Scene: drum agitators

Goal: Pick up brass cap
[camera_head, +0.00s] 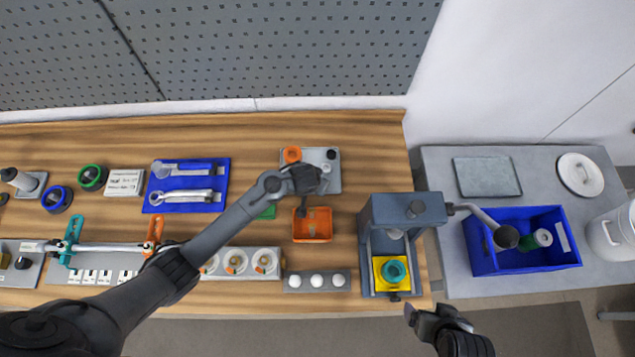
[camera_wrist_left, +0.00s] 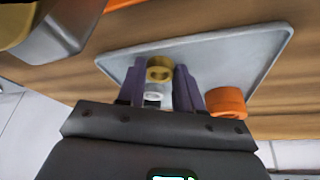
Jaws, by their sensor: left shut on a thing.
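The brass cap (camera_wrist_left: 159,68) is a small brass-coloured ring in the left wrist view. My left gripper (camera_wrist_left: 160,88) has a purple finger on each side of it and is shut on it. In the head view the left gripper (camera_head: 306,181) is over the front-left part of a grey plate (camera_head: 334,182) and hides the cap. The wrist view shows the cap above the plate, but I cannot tell whether it touches. My right gripper (camera_head: 428,314) is at the bottom right of the head view, empty, its fingertips apart.
An orange cap (camera_head: 291,154), a black cap (camera_head: 331,154) and a silver piece (camera_head: 325,167) sit on the plate. An orange bin (camera_head: 313,236) stands just in front. A grey press (camera_head: 402,211) is to the right, a blue tool tray (camera_head: 208,168) left.

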